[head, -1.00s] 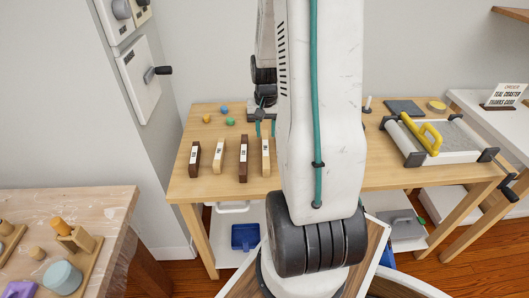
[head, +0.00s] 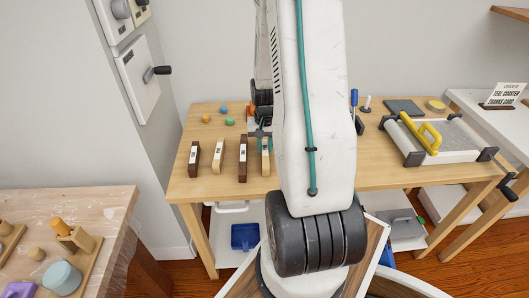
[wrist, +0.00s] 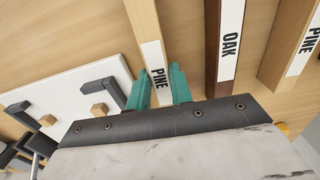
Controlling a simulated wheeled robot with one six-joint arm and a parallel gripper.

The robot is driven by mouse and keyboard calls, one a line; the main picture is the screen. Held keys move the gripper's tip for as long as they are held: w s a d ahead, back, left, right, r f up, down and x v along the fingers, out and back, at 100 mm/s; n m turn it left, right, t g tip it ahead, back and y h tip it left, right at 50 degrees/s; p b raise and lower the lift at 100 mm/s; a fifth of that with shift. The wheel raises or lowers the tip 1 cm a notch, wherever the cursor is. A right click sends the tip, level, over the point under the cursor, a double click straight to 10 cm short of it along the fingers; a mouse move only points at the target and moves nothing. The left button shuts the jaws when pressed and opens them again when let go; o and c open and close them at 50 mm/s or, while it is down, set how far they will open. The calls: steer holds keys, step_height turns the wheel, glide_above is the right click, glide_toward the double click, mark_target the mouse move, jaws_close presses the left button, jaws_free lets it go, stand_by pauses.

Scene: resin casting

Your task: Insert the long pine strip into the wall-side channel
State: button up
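The pale pine strip (head: 265,160) stands at the right end of a row of strips on the table. Its label reads PINE in the wrist view (wrist: 151,50). My gripper (head: 264,143) is over this strip, and its teal fingers (wrist: 161,82) lie on either side of it. The fingers look open, with the strip between them; contact is not clear. A white board (wrist: 75,88) with black L-shaped brackets shows at the left of the wrist view. I cannot make out which channel is the wall-side one. My arm hides part of the table in the head view.
A dark oak strip (head: 242,160), another pine strip (head: 218,157) and another dark strip (head: 194,160) stand close on the left. A white-framed tray (head: 452,157) with a yellow-handled tool (head: 427,135) is on the right. Small coloured balls (head: 229,121) lie behind the strips.

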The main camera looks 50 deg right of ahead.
mark_target(265, 147)
steer(key=shift+c, duration=1.3)
steer(key=shift+r, duration=2.5)
